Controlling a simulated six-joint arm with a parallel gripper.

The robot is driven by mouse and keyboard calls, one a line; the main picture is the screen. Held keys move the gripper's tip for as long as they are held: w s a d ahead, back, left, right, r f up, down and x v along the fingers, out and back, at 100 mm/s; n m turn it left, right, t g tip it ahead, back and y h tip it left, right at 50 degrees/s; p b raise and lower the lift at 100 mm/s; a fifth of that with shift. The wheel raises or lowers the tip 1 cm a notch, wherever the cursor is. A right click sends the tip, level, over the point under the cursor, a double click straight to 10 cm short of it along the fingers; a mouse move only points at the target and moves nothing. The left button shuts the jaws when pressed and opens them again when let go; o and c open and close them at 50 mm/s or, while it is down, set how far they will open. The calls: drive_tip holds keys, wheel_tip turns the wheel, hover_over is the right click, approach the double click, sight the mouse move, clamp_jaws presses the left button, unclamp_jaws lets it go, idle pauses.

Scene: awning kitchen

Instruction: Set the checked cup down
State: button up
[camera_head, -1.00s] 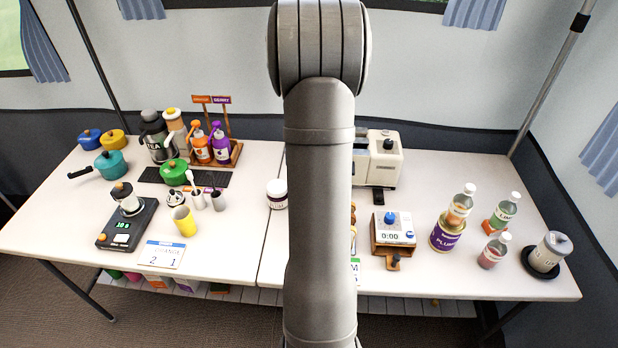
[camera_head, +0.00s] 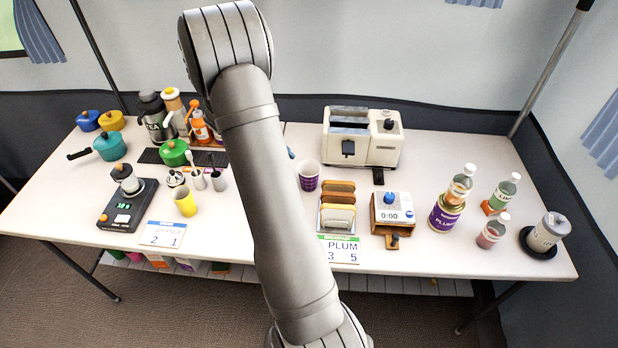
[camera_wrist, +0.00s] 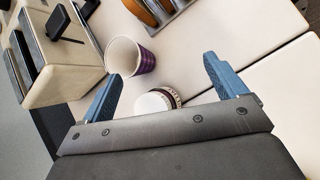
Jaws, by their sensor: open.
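The checked cup (camera_head: 308,175), purple and white with a pale rim, stands upright on the table between the toaster and the toast rack. It also shows in the wrist view (camera_wrist: 142,62), mouth tilted towards the camera, beyond the fingertips. My gripper (camera_wrist: 165,85) has its blue fingers spread wide with nothing held between them. The cup is apart from the fingers. A white-lidded jar (camera_wrist: 158,101) lies below, showing in the gap between the fingers. In the head view my arm hides most of the gripper; only a bit of blue finger shows beside the arm.
The cream toaster (camera_head: 362,138) stands behind the cup. A seam crosses the table in the wrist view.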

drive_tip(key=s+a+r+n+t+h, duration=0.2)
drive_tip(key=a+n+t+h, duration=0.35)
drive_tip(key=a+n, duration=0.35)
approach(319, 169)
drive_tip(key=shift+n+t+y, duration=0.25)
drive_tip(key=shift+n+y, duration=0.05)
drive_tip(key=shift+y, duration=0.05)
drive_tip(key=shift+x, duration=2.2)
drive_tip(key=shift+r, duration=0.1)
drive_tip(key=c, duration=0.9)
